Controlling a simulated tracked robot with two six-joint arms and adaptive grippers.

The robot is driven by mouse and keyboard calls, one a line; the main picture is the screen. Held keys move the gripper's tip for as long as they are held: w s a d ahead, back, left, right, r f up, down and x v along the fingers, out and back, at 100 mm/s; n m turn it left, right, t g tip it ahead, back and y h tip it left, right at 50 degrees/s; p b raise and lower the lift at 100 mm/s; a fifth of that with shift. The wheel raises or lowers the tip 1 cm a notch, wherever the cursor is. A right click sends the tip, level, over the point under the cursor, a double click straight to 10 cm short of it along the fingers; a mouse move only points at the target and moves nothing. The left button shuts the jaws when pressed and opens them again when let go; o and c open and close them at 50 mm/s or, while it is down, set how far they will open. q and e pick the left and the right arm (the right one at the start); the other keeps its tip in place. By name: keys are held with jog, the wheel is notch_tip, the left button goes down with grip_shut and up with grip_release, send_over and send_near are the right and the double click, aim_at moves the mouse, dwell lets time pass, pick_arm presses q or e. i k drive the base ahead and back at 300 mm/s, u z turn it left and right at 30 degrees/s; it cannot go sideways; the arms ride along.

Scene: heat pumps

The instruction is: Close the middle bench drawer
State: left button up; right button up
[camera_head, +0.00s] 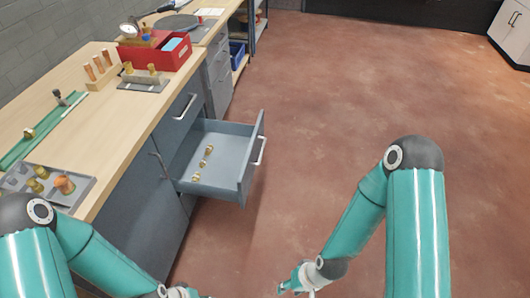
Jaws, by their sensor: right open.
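The grey bench drawer (217,190) is pulled well out from the bench front. Its silver bar handle (260,151) is on the outer face, turned to the right. Several small brass fittings (203,163) lie inside it. My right gripper (298,289) is at the bottom edge, partly cut off, open and apart from the drawer, nearer to me. My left gripper (187,293) is only partly in view at the bottom edge, also apart from the drawer; its fingers cannot be made out.
The wooden bench top (118,123) carries a red box (155,50), a grey tray (76,195) of fittings, and a green rail (42,130). A shut drawer front with a handle (185,107) is above the open drawer. The reddish floor (340,110) to the right is clear.

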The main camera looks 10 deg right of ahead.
aim_at(227, 174)
jog(key=z, duration=0.45)
jog(key=i, duration=0.8)
jog(key=u, duration=1.15)
jog(key=k, duration=0.9)
jog(key=z, duration=0.25)
jog(key=i, duration=1)
jog(key=z, duration=0.05)
